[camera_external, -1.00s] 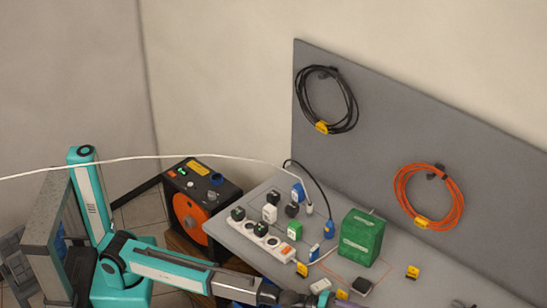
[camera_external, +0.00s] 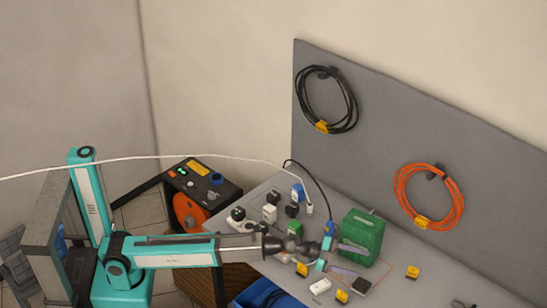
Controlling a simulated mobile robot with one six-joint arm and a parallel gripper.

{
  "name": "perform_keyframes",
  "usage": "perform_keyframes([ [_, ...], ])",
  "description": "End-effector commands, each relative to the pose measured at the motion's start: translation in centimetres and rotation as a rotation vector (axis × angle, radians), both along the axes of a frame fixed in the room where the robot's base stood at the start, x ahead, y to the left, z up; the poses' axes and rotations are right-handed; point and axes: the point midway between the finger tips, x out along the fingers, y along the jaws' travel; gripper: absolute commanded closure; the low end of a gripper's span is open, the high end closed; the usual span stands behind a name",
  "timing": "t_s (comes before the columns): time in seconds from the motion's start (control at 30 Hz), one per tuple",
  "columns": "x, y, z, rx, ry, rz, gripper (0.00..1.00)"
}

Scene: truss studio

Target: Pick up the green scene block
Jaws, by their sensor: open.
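The green scene block (camera_external: 365,231) is a large box-shaped block standing upright on the grey table, right of its middle. A pale label shows on its front. My gripper (camera_external: 325,255) is just left of the block, with its two teal fingertips apart and nothing seen between them. The fingertips point toward the block's left side. I cannot tell from this angle whether they touch it. My arm hides part of the table to the left.
A smaller green plug (camera_external: 294,228) and other plugs stand left of the block. A black item (camera_external: 361,286), yellow tags (camera_external: 413,271) and a white piece (camera_external: 319,286) lie around it. A grey panel (camera_external: 480,180) with hung cables rises behind. A blue bin (camera_external: 262,296) is below.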

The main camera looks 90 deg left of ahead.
Motion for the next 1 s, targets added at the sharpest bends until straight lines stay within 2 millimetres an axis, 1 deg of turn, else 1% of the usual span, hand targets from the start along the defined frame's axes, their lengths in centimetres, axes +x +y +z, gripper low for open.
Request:
perform_keyframes([
  [0.03,-0.5,1.8,-0.5,-0.025,0.027,0.001,0.47],
  [0.2,-2.2,6.2,-1.7,-0.119,0.117,-0.026,0.47],
  [0.4,-5.0,10.7,-2.3,-0.231,0.196,-0.075,0.47],
  [0.47,-6.0,11.9,-2.4,-0.263,0.214,-0.093,0.47],
  [0.7,-9.9,16.2,-1.8,-0.381,0.264,-0.168,0.47],
  [0.77,-10.8,17.5,-1.7,-0.4,0.278,-0.178,0.47],
  [1.0,-14.4,23.4,-2.7,-0.456,0.356,-0.183,0.47],
])
